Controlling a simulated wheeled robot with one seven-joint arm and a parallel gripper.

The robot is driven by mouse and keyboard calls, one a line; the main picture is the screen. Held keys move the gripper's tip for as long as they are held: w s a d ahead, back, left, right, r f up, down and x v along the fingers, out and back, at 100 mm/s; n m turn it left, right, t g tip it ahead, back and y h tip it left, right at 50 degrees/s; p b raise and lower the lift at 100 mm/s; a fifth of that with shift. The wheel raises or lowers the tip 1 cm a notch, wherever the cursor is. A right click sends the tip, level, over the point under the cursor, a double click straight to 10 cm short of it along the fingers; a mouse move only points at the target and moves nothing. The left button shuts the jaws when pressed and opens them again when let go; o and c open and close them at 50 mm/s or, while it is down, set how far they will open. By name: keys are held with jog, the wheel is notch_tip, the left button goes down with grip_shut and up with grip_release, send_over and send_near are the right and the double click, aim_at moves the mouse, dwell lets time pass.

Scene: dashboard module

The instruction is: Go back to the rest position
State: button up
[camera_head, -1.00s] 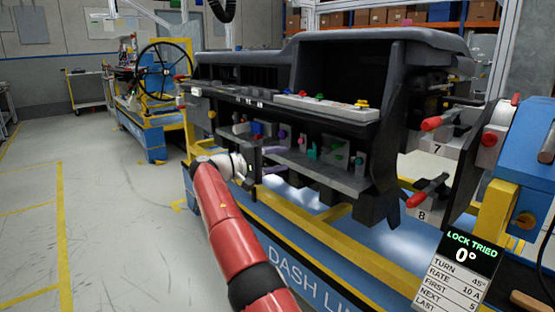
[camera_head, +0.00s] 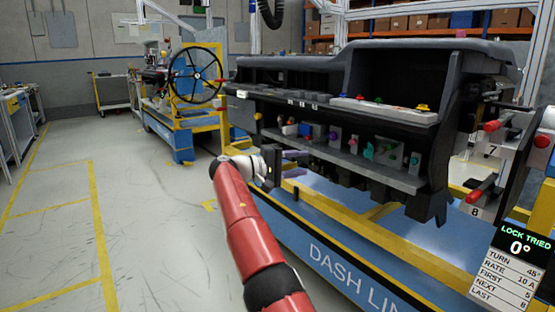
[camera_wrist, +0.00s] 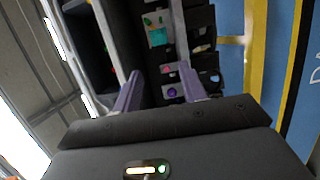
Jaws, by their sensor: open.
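My gripper (camera_head: 296,163) is in front of the left part of the dashboard module, below its row of coloured connectors. Its two purple-grey fingers also show in the wrist view (camera_wrist: 160,92), apart, with nothing held between them. The dashboard module (camera_head: 400,57) is a dark grey unit with an open bay and a lower shelf of small coloured parts. I cannot tell how far the fingertips are from the shelf.
The blue "DASH LINE" stand (camera_head: 335,250) with yellow rails runs below the module. Red-handled clamps (camera_head: 482,188) stand at the right, above a panel reading "LOCK TRIED 0°" (camera_head: 519,235). A steering wheel (camera_head: 195,73) is on another station behind. The floor at left is open.

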jog(key=s+d+r+g+y, duration=0.2)
jog(key=s+d+y, duration=0.2)
jog(key=d, duration=0.7)
jog(key=s+d+f+m+y, duration=0.1)
jog(key=s+d+y, duration=0.5)
jog(key=s, duration=0.5)
jog(key=s+a+f+m+y, duration=0.1)
jog(key=s+f, duration=0.4)
jog(key=s, duration=0.5)
jog(key=s+a+f+m+t+y, duration=0.1)
jog(key=s+a+f+y, duration=0.2)
jog(key=s, duration=0.8)
jog(key=s+a+f+m+y, duration=0.1)
jog(key=s+a+f+y, duration=0.1)
jog(key=s+f, duration=0.5)
jog(key=s+a, duration=0.1)
jog(key=s, duration=0.2)
jog(key=shift+s+t+y, duration=0.3)
jog(key=shift+s, duration=0.05)
jog(key=shift+r, duration=0.1)
